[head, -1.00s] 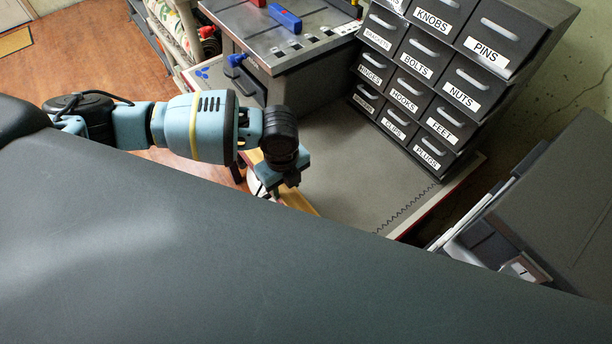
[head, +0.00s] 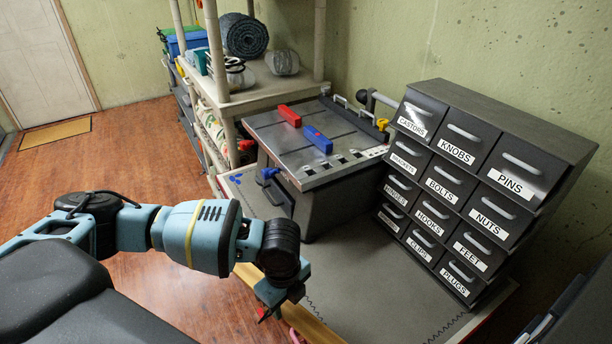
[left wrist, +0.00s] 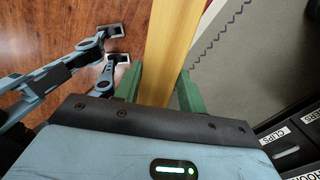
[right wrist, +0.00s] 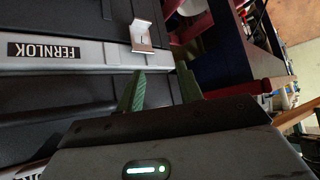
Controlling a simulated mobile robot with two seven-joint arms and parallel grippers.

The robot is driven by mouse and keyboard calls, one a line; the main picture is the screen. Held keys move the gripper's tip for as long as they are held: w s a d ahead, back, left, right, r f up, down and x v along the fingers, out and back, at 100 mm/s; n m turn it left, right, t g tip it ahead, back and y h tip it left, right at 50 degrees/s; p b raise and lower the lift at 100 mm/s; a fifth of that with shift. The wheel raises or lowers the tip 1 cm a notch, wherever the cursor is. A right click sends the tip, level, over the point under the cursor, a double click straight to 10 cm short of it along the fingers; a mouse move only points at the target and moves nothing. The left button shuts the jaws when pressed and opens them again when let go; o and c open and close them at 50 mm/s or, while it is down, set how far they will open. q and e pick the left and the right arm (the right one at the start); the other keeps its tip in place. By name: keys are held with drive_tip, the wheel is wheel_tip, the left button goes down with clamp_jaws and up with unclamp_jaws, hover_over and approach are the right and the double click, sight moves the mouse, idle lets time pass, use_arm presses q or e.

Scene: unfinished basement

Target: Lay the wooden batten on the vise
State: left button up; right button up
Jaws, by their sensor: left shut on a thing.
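The wooden batten is a long yellow strip. It runs up between the green fingers of my left gripper (left wrist: 158,88) in the left wrist view (left wrist: 174,35). My left gripper is shut on it. In the head view this gripper (head: 279,296) is at the lower middle, and part of the batten (head: 314,326) shows beside it, along the near edge of the grey worktop. I cannot pick out the vise for certain in any view. My right gripper (right wrist: 160,88) shows only in the right wrist view, with its green fingers apart and nothing between them.
A labelled drawer cabinet (head: 470,185) stands on the grey worktop (head: 365,290) at the right. A dark case marked FERNLOK (right wrist: 60,80) lies before my right gripper. Wooden floor (head: 120,150) is open at left.

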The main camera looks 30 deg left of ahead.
sight(288, 302)
use_arm(q)
drive_tip(key=r+n, duration=0.2)
drive_tip(key=n, duration=0.1)
drive_tip(key=r+n, duration=0.2)
drive_tip(key=n, duration=0.1)
drive_tip(key=w+r+n, duration=0.1)
drive_tip(key=r+n, duration=0.1)
drive_tip(key=shift+n, duration=0.4)
wheel_tip(288, 302, up, 8)
drive_tip(key=n, duration=1.2)
drive_tip(key=shift+s, duration=0.25)
drive_tip(key=shift+a, duration=0.1)
